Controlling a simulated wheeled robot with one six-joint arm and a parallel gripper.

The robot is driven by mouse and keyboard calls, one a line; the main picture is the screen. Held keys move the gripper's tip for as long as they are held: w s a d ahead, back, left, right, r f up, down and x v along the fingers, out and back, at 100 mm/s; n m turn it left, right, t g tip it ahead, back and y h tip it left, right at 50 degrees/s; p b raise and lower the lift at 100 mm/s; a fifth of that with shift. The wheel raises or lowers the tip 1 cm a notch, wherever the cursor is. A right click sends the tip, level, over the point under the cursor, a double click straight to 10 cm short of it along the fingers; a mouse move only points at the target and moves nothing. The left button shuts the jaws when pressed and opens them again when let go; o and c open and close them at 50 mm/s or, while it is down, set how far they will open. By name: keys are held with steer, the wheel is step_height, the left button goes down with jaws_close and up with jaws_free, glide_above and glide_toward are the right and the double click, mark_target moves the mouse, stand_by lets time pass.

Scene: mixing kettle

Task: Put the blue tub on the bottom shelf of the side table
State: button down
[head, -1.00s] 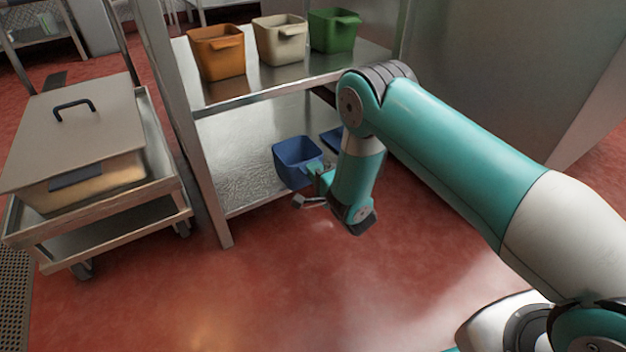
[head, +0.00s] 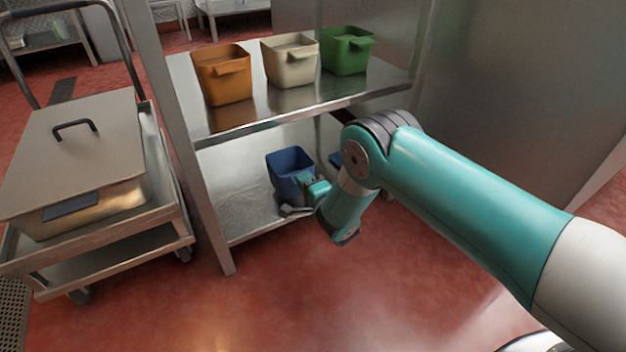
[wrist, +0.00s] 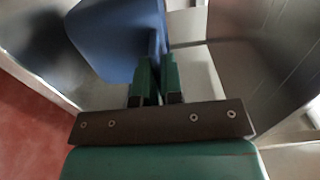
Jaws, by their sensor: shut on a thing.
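The blue tub (head: 288,166) is in the head view, upright over the bottom shelf (head: 222,186) of the steel side table. I cannot tell if its base touches the shelf. My gripper (head: 303,186) is at the tub's near right side, shut on it. In the wrist view my gripper's green fingers (wrist: 158,82) are close together on the edge of the blue tub (wrist: 112,38). My forearm hides part of the shelf's right side.
An orange tub (head: 222,76), a cream tub (head: 290,62) and a green tub (head: 347,52) stand on the top shelf (head: 262,104). A lidded cart (head: 75,150) stands left.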

steer(key=shift+s+a, duration=0.15)
steer(key=shift+a, duration=0.15)
steer(key=shift+d+f, duration=0.1)
steer(key=shift+f, duration=0.1)
steer(key=shift+d+f+b, duration=0.1)
steer(key=shift+f+b, duration=0.85)
steer(key=shift+f, duration=0.2)
steer(key=c, duration=0.7)
jaws_free()
steer(key=shift+r, duration=0.1)
steer(key=shift+r+p, duration=0.1)
steer(key=shift+p, duration=0.7)
steer(key=p, duration=0.3)
steer(key=shift+s+d, duration=0.15)
steer(key=shift+s, duration=0.15)
steer(key=p+v, duration=0.2)
steer(key=p, duration=0.5)
steer(key=shift+s+d, duration=0.1)
steer(key=shift+s, duration=0.1)
